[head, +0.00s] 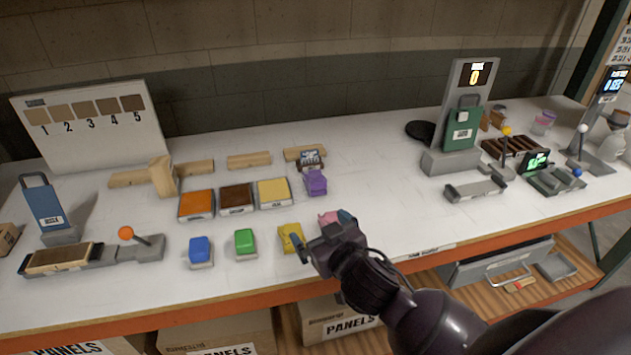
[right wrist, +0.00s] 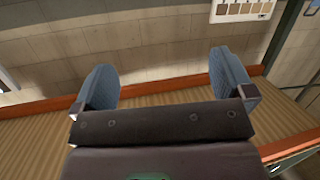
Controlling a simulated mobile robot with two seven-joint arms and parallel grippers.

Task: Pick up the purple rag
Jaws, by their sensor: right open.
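The purple rag (head: 316,183) is a small crumpled bundle on the white worktop, just in front of a small dark labelled block (head: 311,160). My right gripper (head: 323,230) is near the worktop's front edge, in front of the purple rag and apart from it. Its two blue-grey fingers are spread with nothing between them, as the right wrist view (right wrist: 162,75) shows. The purple rag cannot be made out in the right wrist view. My left gripper is not in view.
A pink item (head: 328,217) is partly hidden behind my right gripper. Yellow (head: 291,237), green (head: 245,242) and blue (head: 200,250) items stand in a row to its left. Orange (head: 196,205), brown (head: 237,198) and tan (head: 274,193) blocks lie left of the rag.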

